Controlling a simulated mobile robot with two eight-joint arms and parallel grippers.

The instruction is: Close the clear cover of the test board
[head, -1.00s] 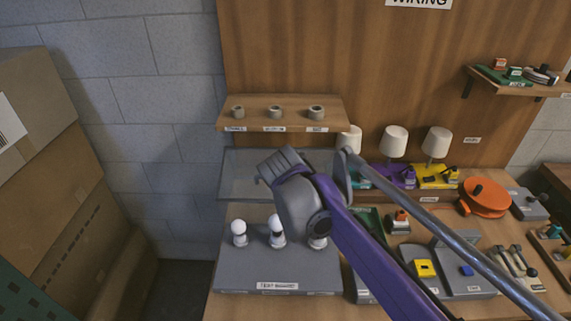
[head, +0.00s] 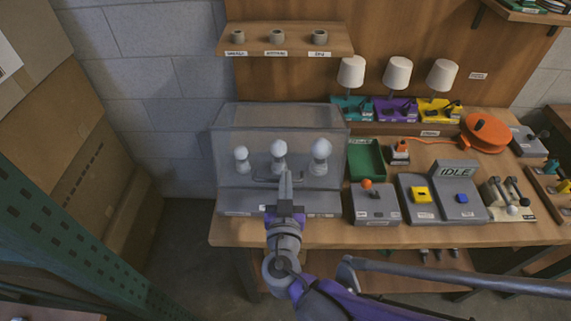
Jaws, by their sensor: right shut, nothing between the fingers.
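The test board (head: 235,201) is a grey base at the left end of the bench, with three white bulbs (head: 278,150) standing in a row on it. Its clear cover (head: 232,117) is down over the bulbs, its front face towards me. A thin handle bar shows low on the cover's front. My right gripper (head: 286,176) is shut and empty, pointing away from me at the cover's front by the handle. I cannot tell whether it touches the cover. It hides part of the handle and of the board's label. My left gripper is not in view.
Above the board is a wooden shelf (head: 285,41) with three small rings. To its right are a green tray (head: 366,160), a grey box with an orange knob (head: 375,203), and a grey IDLE unit (head: 430,205). Three lamps (head: 397,76) stand behind. Cardboard boxes are at left.

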